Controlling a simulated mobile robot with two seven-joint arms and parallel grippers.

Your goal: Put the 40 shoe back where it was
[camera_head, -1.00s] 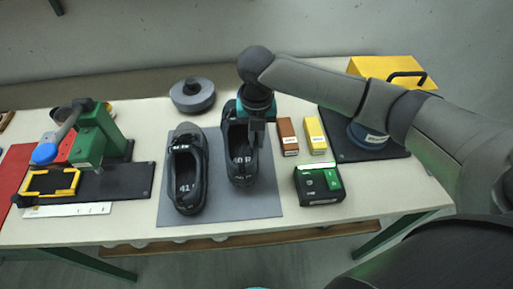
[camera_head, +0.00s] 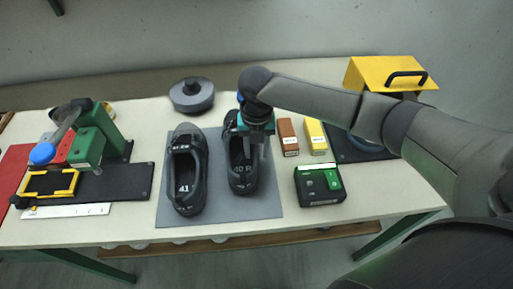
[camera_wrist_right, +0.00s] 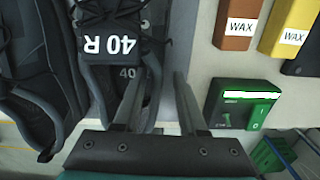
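My right gripper (camera_head: 253,148) is low at the 40 shoe's opening. In the wrist view its fingers (camera_wrist_right: 157,85) are apart, one over the opening and one outside the right side wall. The wall between them does not fill the gap. My left gripper is not in view.
An orange-brown wax block (camera_head: 288,138) and a yellow wax block (camera_head: 315,138) lie right of the mat. A black-green switch box (camera_head: 318,186) stands in front of them. A grey round tin (camera_head: 191,95) is behind the mat. A green press (camera_head: 90,145) stands at the left.

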